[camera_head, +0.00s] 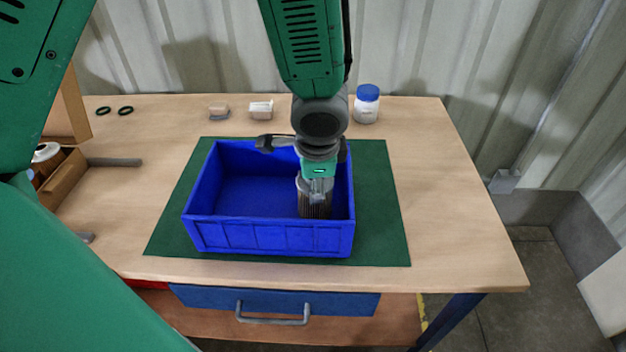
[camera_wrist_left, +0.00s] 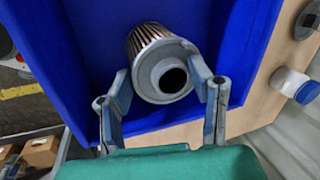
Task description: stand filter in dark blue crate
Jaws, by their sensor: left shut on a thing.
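The dark blue crate (camera_head: 270,239) sits on a green mat (camera_head: 384,220) on the table; its rim and walls also show in the left wrist view (camera_wrist_left: 88,45). The filter (camera_head: 314,205) is a pleated cylinder with a grey end cap around a dark hole. It is inside the crate near its right wall and looks about upright. My left gripper (camera_head: 317,186) reaches down into the crate from above. Whether the filter's lower end touches the crate floor is hidden.
A white jar with a blue lid (camera_head: 367,104) stands behind the crate at right. A cardboard box (camera_head: 62,180) is at left. The crate's left part is empty.

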